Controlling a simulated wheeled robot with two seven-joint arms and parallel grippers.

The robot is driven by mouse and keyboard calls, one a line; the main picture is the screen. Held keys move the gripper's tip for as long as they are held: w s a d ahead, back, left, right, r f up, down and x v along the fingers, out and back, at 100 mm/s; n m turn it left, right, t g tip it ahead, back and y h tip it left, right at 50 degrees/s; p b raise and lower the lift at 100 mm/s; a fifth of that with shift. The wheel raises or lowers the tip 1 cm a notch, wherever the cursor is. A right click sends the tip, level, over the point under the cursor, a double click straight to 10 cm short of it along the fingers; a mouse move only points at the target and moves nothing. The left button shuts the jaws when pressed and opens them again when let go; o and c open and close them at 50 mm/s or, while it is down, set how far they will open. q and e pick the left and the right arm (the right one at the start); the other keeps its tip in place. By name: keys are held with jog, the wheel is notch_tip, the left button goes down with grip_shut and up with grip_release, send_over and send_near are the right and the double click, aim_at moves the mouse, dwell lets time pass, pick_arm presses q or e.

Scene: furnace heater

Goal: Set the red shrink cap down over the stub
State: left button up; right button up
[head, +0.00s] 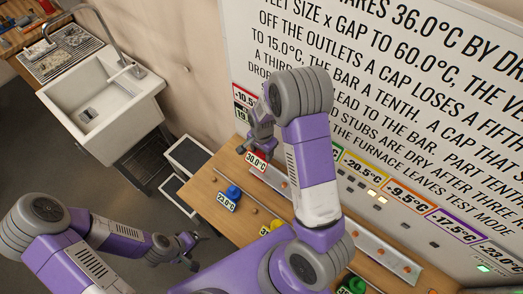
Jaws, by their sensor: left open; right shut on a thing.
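My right gripper (257,147) is shut and points down over the far left part of the wooden bench (202,190). A red-edged tag reading 30.0°C (256,161) shows right at its fingertips; I take it as the tag of the red shrink cap, whose body is mostly hidden by the fingers. A pale metal bar with small copper-coloured stubs (407,268) runs along the bench below the wall board. The stub nearest the gripper cannot be made out clearly. My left gripper (192,250) is open and empty, low at the left, off the bench's front edge.
A lettered board (400,90) rises behind. A white sink (100,100) stands at the left.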

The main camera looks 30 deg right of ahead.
aim_at(262, 158)
jog(key=shift+w+f+b, duration=0.1)
jog(key=shift+f+b, duration=0.4)
jog(key=shift+f, duration=0.1)
notch_tip(262, 158, down, 11)
jog(key=b, duration=0.8)
jog(key=shift+r+b, duration=0.15)
jog(key=shift+b, duration=0.15)
jog(key=shift+f+b, duration=0.3)
jog(key=shift+f, duration=0.05)
jog(key=o, duration=1.2)
jog(key=shift+r, duration=0.1)
notch_tip(262, 158, up, 8)
jog(key=shift+f+p, duration=0.25)
jog(key=shift+p, duration=0.1)
